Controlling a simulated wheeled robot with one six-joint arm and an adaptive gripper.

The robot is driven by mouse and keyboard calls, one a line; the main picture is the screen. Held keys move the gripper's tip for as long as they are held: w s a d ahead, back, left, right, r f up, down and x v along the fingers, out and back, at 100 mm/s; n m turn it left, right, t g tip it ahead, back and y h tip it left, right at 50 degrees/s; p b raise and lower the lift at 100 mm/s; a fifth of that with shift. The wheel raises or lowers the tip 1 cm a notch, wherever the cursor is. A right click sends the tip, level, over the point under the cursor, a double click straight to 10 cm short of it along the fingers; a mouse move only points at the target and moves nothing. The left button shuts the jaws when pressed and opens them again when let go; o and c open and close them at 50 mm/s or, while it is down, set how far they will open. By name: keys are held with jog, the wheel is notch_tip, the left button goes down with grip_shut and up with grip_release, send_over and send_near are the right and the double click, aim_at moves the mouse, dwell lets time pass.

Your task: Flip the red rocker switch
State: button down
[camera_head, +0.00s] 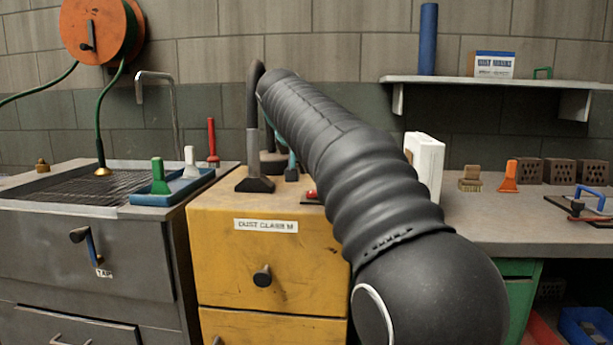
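A small red part (311,194), which looks like the rocker switch, shows on top of the yellow cabinet (220,260), labelled "DUST CLASS M". It sits right at the left edge of my black-sleeved arm, which hides whatever lies to its right. Which way the rocker is tilted is too small to tell. My arm reaches from the lower right up over the cabinet. My gripper cannot be made out; the far end of the arm is turned away, and dark and teal parts behind it are unclear.
A dark hose with a flat nozzle (255,184) stands on the cabinet, left of the red part. A blue tray (180,186) with upright tools and a sink grid are at left. A white box (427,160) stands right of my arm. A shelf (480,79) hangs above the right bench.

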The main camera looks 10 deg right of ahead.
jog(key=v, duration=0.9)
jog(key=shift+s+a, duration=0.2)
jog(key=shift+a, duration=0.05)
jog(key=s+a+f+n+g+y, duration=0.1)
jog(key=s+f+n, duration=0.1)
jog(key=f, duration=0.6)
jog(key=s+a+f+n+g+y, duration=0.1)
jog(key=s+f+n, duration=0.1)
jog(key=f, duration=0.6)
jog(key=s+d+f, duration=0.3)
jog(key=s+f, duration=0.3)
jog(key=s, duration=0.3)
jog(key=s+d+f+m+y, duration=0.1)
jog(key=s+d+f, duration=0.1)
jog(key=s+f, duration=0.4)
jog(key=s+d+f, duration=0.3)
jog(key=s+f, duration=0.3)
jog(key=s, duration=0.8)
jog(key=shift+d+g+y, duration=0.3)
jog(key=c, duration=1.9)
grip_release()
jog(key=shift+s, duration=0.1)
